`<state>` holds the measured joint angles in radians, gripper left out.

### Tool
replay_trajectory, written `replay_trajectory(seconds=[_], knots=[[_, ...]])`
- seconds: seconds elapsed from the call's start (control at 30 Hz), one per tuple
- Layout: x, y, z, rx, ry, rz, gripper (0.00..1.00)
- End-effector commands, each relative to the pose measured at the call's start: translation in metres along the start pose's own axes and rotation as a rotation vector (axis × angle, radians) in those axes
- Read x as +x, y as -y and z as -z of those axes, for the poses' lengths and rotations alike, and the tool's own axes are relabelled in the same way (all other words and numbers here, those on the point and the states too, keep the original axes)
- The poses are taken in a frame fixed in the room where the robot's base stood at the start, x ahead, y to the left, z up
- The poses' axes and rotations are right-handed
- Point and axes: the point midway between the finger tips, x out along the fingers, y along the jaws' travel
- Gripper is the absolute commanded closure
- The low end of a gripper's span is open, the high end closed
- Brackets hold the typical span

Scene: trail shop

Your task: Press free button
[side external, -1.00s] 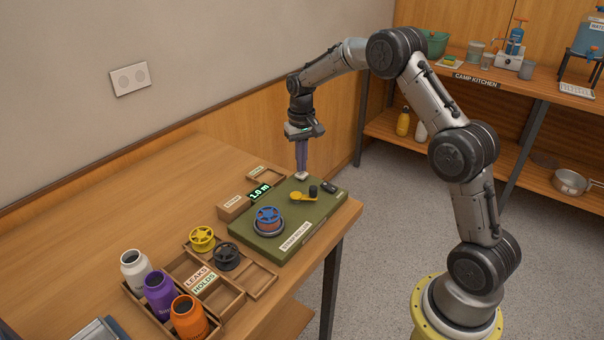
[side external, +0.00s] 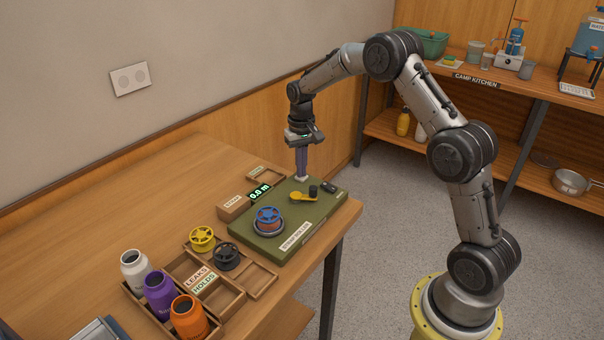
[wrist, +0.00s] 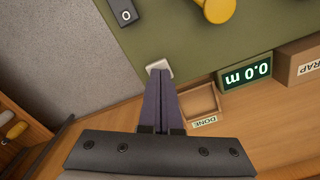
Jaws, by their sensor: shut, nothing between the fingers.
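A small pale button (side external: 302,180) sits at the back corner of the green winder board (side external: 280,252); it also shows in the wrist view (wrist: 158,66). Any lettering on it is hidden or too small to read. My gripper (side external: 302,177) points straight down, shut and empty, with its fingertips at the top of the button. In the wrist view the closed fingers (wrist: 160,72) cover part of the button. They look in contact with it, but how far it is pressed cannot be told. A display (side external: 260,193) behind the board reads 0.0 m.
A box (side external: 233,207) and an empty DONE tray (wrist: 200,101) stand behind. Yellow and black spools and several bottles are in trays at front left.

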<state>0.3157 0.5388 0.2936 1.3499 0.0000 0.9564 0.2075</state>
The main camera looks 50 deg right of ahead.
Motion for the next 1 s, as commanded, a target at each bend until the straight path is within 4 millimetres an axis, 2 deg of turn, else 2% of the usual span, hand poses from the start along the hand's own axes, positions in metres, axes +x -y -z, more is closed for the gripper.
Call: replay_trajectory(seconds=[0.03,0.57,1.0], knots=[[0.005,0.0,-0.002,0.0,0.008,-0.002,1.0],[0.005,-0.001,-0.002,0.0,0.011,-0.002,1.0],[-0.019,0.0,-0.001,0.0,0.006,-0.001,1.0]])
